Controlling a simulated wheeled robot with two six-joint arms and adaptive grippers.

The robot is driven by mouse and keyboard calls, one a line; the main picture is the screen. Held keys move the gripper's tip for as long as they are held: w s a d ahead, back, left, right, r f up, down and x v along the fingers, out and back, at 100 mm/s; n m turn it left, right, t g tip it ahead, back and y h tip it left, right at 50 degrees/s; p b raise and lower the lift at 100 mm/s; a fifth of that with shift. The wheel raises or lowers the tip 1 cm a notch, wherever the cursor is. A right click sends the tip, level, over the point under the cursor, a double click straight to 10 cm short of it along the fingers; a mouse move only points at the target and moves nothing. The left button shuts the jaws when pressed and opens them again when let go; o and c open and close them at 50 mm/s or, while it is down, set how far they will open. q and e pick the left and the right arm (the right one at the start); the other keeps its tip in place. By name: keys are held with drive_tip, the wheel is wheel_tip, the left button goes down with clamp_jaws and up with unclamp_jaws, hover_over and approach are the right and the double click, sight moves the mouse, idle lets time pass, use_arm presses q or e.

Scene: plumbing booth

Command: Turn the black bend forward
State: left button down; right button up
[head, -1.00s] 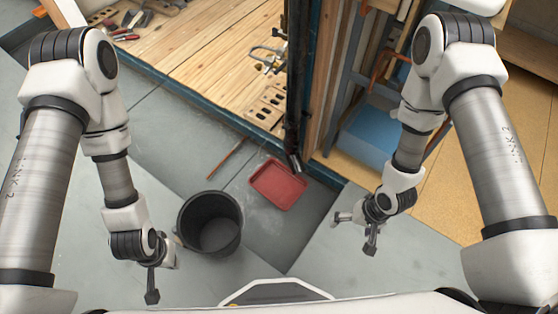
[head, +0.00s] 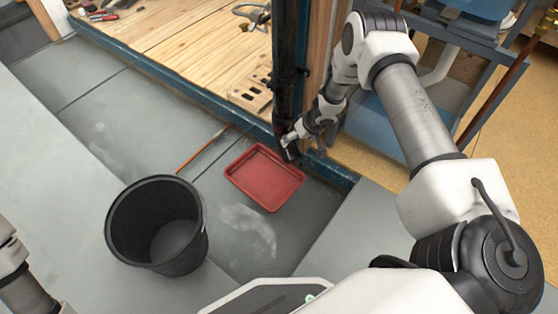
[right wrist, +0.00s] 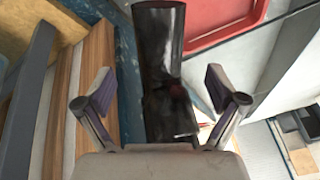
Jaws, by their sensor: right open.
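The black bend (right wrist: 163,62) fills the middle of the right wrist view, a glossy dark elbow with a crease partway along it. In the head view it is at the foot of the upright black pipe (head: 286,60), mostly hidden by my right gripper (head: 291,144). My right gripper also shows in the right wrist view (right wrist: 160,95). Its two fingers are spread wide, one on each side of the bend, with visible gaps between. Which way the bend's mouth points is hard to tell. My left gripper is out of view; only part of my left arm shows.
A red tray (head: 240,176) lies on the grey floor just in front of the pipe. A black bucket (head: 117,230) stands left of it. A wooden deck (head: 170,50) with a blue edge lies behind. A blue-framed rack (head: 385,130) stands to the right.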

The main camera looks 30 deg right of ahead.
sight(292, 145)
drive_tip(key=b+x, duration=0.4)
drive_tip(key=x, duration=0.4)
drive_tip(key=shift+s+d, duration=0.1)
drive_tip(key=shift+s, duration=0.1)
drive_tip(key=shift+w+f, duration=0.15)
drive_tip(key=shift+f, duration=0.05)
drive_tip(key=c, duration=1.7)
